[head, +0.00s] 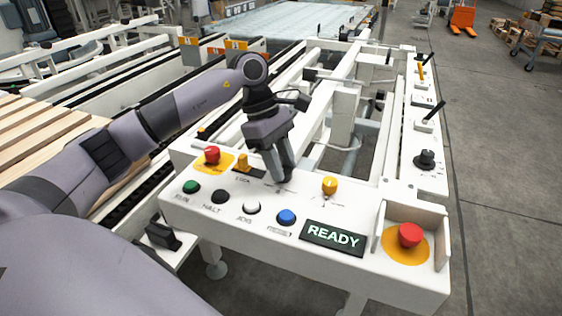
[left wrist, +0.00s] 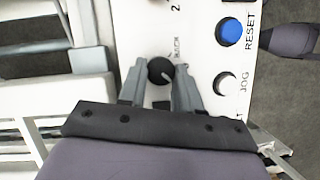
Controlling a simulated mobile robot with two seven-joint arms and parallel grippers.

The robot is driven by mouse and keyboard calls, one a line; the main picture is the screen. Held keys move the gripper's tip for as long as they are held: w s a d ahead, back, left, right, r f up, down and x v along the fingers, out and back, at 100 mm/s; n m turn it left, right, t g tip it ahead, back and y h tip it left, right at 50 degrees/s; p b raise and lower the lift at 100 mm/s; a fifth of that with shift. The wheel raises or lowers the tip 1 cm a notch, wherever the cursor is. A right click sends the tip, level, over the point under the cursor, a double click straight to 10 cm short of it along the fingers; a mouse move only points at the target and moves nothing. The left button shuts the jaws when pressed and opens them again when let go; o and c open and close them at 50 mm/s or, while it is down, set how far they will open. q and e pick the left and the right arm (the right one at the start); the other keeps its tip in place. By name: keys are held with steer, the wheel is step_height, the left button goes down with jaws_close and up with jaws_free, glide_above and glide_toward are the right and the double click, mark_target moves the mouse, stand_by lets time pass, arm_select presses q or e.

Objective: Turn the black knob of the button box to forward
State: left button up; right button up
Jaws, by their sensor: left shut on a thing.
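The button box (head: 232,221) is a white panel at the near end of the conveyor frame. My left gripper (head: 280,179) reaches down onto its top, between the yellow switch on the left and the yellow knob on the right. In the left wrist view the black knob (left wrist: 160,70) sits between the fingertips of my left gripper (left wrist: 160,78), which is shut on it. A pale pointer line on the knob slants toward the lower right of that view. The gripper hides the knob in the head view. My right gripper is not in view.
Red button (head: 212,155), yellow switch (head: 243,162) and yellow knob (head: 330,186) stand close to the gripper. Green, black, white and blue buttons (head: 287,217) line the front, beside a READY display (head: 333,238). A red emergency button (head: 410,235) sits at the right.

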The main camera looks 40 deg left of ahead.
arm_select(q)
steer(key=o, duration=1)
steer(key=shift+o, duration=0.2)
steer(key=shift+r, duration=0.1)
steer(key=v, duration=0.7)
steer(key=shift+p, duration=0.45)
